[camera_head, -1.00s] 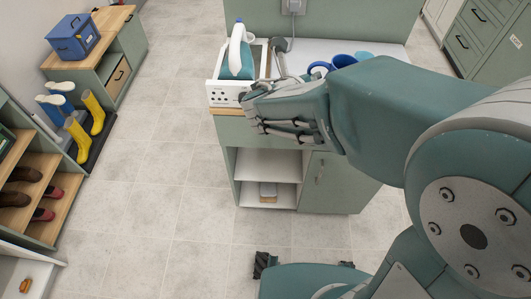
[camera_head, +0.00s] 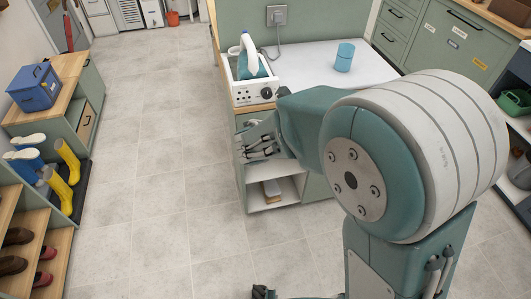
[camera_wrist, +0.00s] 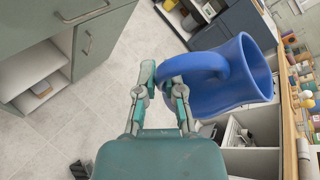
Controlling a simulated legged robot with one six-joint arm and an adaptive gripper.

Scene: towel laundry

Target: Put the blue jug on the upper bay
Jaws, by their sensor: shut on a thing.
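The blue jug (camera_wrist: 235,75) shows large in the wrist view, tilted, its loop handle between my fingers. My gripper (camera_wrist: 163,78) is shut on that handle. In the head view my gripper (camera_head: 245,150) is in front of the open side of the green cabinet, and I cannot make out the jug there. The upper bay (camera_head: 285,168) is partly hidden behind my gripper and arm. In the wrist view the upper bay (camera_wrist: 35,72) is at the left, looks empty, and is apart from the jug.
A small block-like item (camera_head: 271,190) lies in the lower bay. On the worktop (camera_head: 300,68) stand a light-blue cup (camera_head: 345,57) and a white box with knobs (camera_head: 255,92), a bottle (camera_head: 249,55) in it. Boots (camera_head: 67,160) stand at the left. The floor (camera_head: 165,150) between is clear.

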